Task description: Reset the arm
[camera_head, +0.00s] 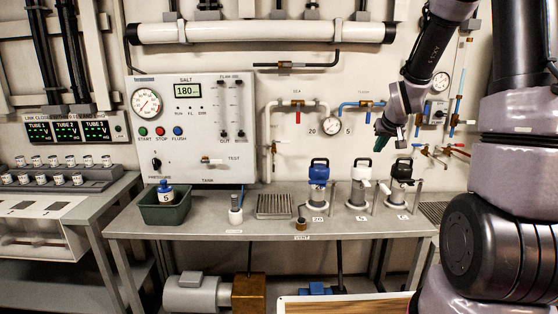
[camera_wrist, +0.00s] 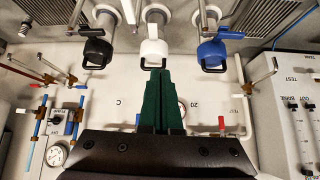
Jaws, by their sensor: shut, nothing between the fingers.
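My gripper (camera_head: 381,140) hangs from my arm at the upper right of the head view, in front of the wall panel. It is above the bench, clear of the filter housings. In the wrist view its dark green fingers (camera_wrist: 157,76) lie together, shut and empty. The wrist picture looks upside down. My gripper's tips point toward the white-capped housing (camera_wrist: 153,48) in that view. They appear apart from it, though the exact gap is hard to tell.
Blue (camera_head: 318,174), white (camera_head: 361,180) and black (camera_head: 401,174) capped housings stand on the steel bench (camera_head: 270,226). A green bin (camera_head: 150,212) holds a blue bottle (camera_head: 165,190). A control panel (camera_head: 190,125), pipes and a gauge (camera_head: 331,125) line the wall.

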